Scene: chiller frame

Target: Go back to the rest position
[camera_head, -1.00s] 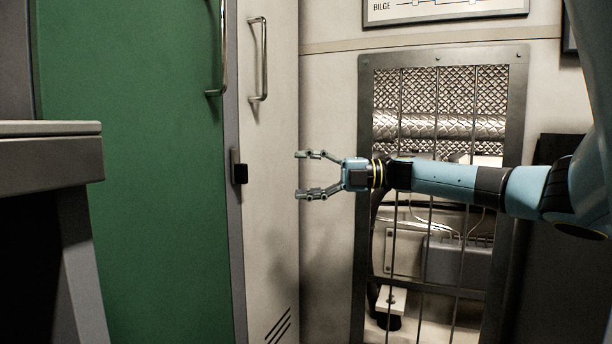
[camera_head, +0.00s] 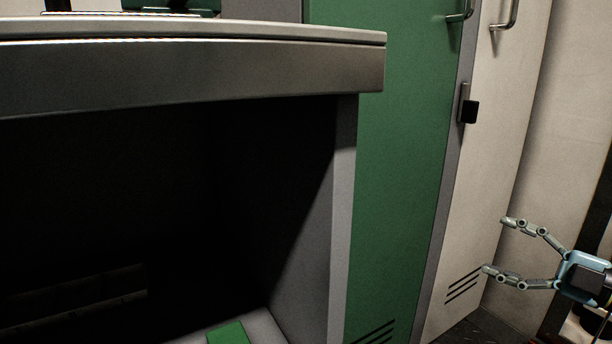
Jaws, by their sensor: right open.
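My right gripper (camera_head: 497,246) is at the lower right of the head view. Its two fingers are spread apart and point left, with nothing between them. It shows in front of the lower part of the white locker door (camera_head: 497,150). I cannot tell how far it is from the door. My left gripper is not in view.
A grey desk (camera_head: 200,80) with a dark open space below fills the left side. A green door (camera_head: 405,150) with a metal handle stands beside the white one. A black latch (camera_head: 470,111) sits at their joint. Dark floor (camera_head: 470,330) shows at the lower right.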

